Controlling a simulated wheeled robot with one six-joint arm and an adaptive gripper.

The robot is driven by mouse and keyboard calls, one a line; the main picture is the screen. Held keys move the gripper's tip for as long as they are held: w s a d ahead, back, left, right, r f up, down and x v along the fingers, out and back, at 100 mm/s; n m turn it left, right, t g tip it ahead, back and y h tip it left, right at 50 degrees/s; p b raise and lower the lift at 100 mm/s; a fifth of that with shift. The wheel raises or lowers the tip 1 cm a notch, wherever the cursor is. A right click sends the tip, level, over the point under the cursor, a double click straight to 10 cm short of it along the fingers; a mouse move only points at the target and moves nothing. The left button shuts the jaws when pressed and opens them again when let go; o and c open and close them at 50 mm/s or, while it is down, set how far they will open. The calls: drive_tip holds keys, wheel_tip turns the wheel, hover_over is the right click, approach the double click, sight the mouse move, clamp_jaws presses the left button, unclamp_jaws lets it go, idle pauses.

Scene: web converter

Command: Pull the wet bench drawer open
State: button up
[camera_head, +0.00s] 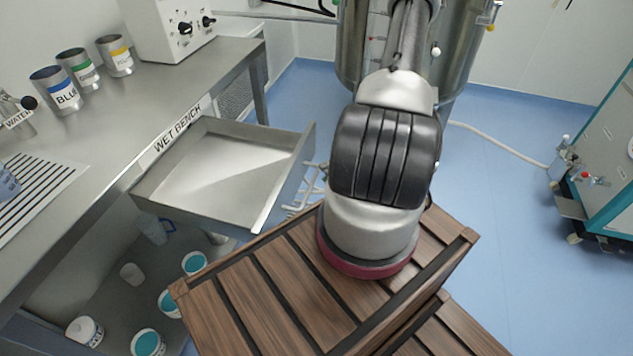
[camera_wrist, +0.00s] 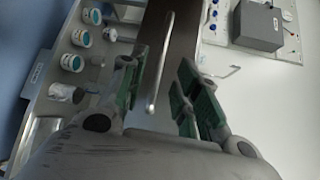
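The wet bench drawer (camera_head: 222,172) is pulled well out from under the bench, and its empty inside shows. Its front panel (camera_head: 285,180) faces my arm. In the wrist view the drawer front (camera_wrist: 182,38) is a dark panel with a metal bar handle (camera_wrist: 160,65). My gripper (camera_wrist: 163,62) is open. Its two green-padded fingers stand on either side of the handle, with gaps visible on both sides. I cannot tell how deep the handle sits between them.
The wet bench (camera_head: 110,140) carries several labelled cans and a white control box (camera_head: 165,28). A slatted wooden platform (camera_head: 300,290) lies under my arm. Several teal-topped tubs (camera_head: 148,342) stand below the bench. A steel vessel (camera_head: 460,55) is behind my arm.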

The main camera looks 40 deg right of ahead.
drive_tip(key=d, duration=0.5)
drive_tip(key=shift+s+r, duration=0.35)
drive_tip(key=w+a+r+n+g+h, duration=0.2)
drive_tip(key=r+g+h, duration=0.15)
drive_tip(key=r, duration=0.55)
drive_tip(key=w+a+r+n+g+h, duration=0.15)
drive_tip(key=r+h, duration=0.35)
drive_tip(key=r, duration=0.5)
drive_tip(key=s+a+r+t+h, duration=0.2)
drive_tip(key=a+r+t+h, duration=0.1)
drive_tip(key=r, duration=0.4)
drive_tip(key=s+a+r+t+h, duration=0.2)
drive_tip(key=r+t+h, duration=0.2)
drive_tip(key=r, duration=0.4)
drive_tip(key=shift+s+a+r+h, duration=0.2)
drive_tip(key=shift+s+a+h, duration=0.15)
drive_tip(key=shift+a, duration=0.05)
